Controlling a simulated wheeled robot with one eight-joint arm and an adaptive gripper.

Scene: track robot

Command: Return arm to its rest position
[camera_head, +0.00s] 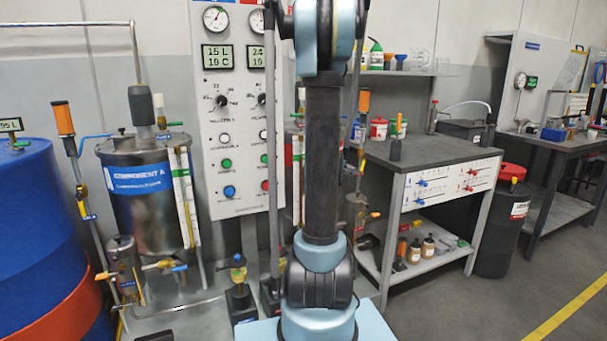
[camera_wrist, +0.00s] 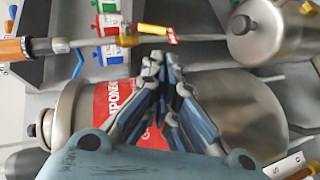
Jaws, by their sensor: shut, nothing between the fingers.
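My arm (camera_head: 322,160) stands upright in the middle of the head view, on its light blue base. Its upper end runs out of the top of that picture, so my gripper does not show there. In the wrist view my gripper (camera_wrist: 162,62) has its fingertips together, with nothing between them. Behind the fingers is a steel tank with a red label (camera_wrist: 112,97). I cannot tell how far the fingertips are from it.
The head view shows a control panel (camera_head: 235,170), a steel tank (camera_head: 140,205), a blue drum (camera_head: 40,235) and a workbench (camera_head: 440,158). Open floor lies at right.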

